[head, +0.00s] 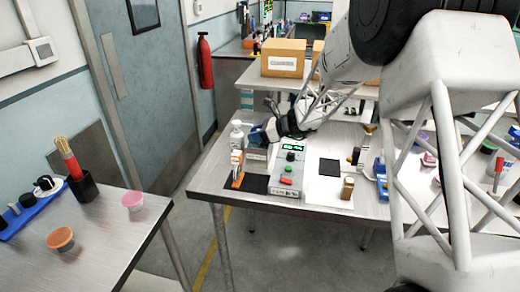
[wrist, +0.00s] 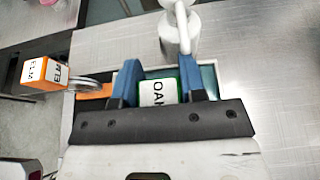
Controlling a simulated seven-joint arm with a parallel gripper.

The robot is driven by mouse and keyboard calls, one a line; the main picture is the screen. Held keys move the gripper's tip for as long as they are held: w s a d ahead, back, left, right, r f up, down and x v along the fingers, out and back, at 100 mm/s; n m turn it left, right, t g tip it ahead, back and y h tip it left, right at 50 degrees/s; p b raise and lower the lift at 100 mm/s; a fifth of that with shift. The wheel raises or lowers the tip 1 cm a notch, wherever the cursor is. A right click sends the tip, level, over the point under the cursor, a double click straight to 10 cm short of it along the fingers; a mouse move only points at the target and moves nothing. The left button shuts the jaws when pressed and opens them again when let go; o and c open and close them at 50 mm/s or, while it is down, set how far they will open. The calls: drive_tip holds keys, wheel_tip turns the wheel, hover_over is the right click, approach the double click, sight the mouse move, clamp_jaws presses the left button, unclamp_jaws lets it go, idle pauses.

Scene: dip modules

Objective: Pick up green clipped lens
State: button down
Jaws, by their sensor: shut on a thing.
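My gripper (wrist: 158,90) has its two blue fingers closed on either side of a green clipped lens (wrist: 158,97), whose white label shows letters like "OA". Most of the lens is hidden by the fingers and palm. In the head view my gripper (head: 259,135) is above the left part of the metal table, and the lens cannot be made out there. A light-rimmed holder with a dark interior lies around and under the fingers in the wrist view. I cannot tell whether the lens still touches it.
An orange clipped piece labelled "ELM" (wrist: 45,72) stands left of my gripper; it also shows in the head view (head: 237,170). A white bottle (wrist: 178,38) stands close behind the fingers. A control box (head: 289,172) with buttons is to the right. A black pad (head: 329,167) lies beyond it.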

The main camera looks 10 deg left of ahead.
drive_tip(key=shift+r, duration=0.15)
wheel_tip(320, 180, up, 18)
idle(0.8)
